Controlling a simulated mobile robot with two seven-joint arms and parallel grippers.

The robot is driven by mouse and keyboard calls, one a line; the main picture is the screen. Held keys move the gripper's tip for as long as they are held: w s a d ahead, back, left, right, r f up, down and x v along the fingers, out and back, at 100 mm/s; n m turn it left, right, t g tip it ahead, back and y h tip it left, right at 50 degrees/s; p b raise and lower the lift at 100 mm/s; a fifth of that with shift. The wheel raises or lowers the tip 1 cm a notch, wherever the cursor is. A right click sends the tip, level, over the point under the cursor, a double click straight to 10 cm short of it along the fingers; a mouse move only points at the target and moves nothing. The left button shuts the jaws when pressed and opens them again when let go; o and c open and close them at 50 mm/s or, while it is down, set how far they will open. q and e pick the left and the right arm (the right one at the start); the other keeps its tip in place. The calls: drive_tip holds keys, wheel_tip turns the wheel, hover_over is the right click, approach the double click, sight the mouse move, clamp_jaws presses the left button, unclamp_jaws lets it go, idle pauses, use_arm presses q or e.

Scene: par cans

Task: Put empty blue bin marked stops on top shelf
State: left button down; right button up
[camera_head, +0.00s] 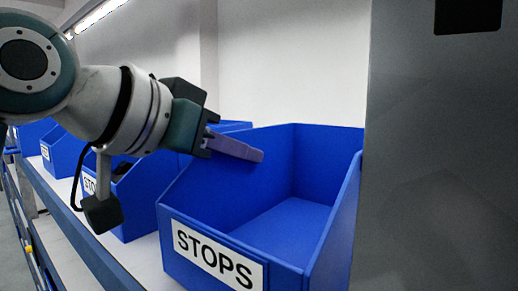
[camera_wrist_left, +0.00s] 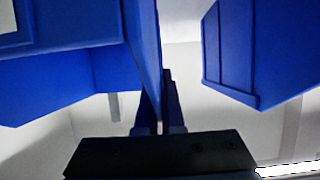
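The blue bin (camera_head: 295,215) with a white STOPS label (camera_head: 216,256) fills the middle of the head view. It stands upright, and the part of its inside that shows is bare. My left gripper (camera_head: 236,147) reaches in from the left to the bin's left side wall. One finger lies on the inner face of that wall; the other is hidden there. In the left wrist view both fingers (camera_wrist_left: 159,110) close around a thin blue wall (camera_wrist_left: 146,50) with little or no gap. My right gripper is not in view.
More blue bins (camera_head: 135,203) stand in a row to the left, one with a partly hidden label and dark contents. They sit on a pale shelf with a blue front rail (camera_head: 80,235). A grey panel (camera_head: 440,160) stands close on the right. A white wall is behind.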

use_arm(q)
drive_tip(key=shift+f, duration=0.15)
drive_tip(key=c, duration=1)
unclamp_jaws()
drive_tip(key=shift+c, duration=0.2)
drive_tip(key=shift+s+a+r, duration=0.1)
drive_tip(key=shift+s+r, duration=0.05)
drive_tip(key=shift+r, duration=0.1)
drive_tip(key=v, duration=1.1)
drive_tip(key=shift+s, duration=0.3)
drive_tip(key=shift+a+r, duration=0.1)
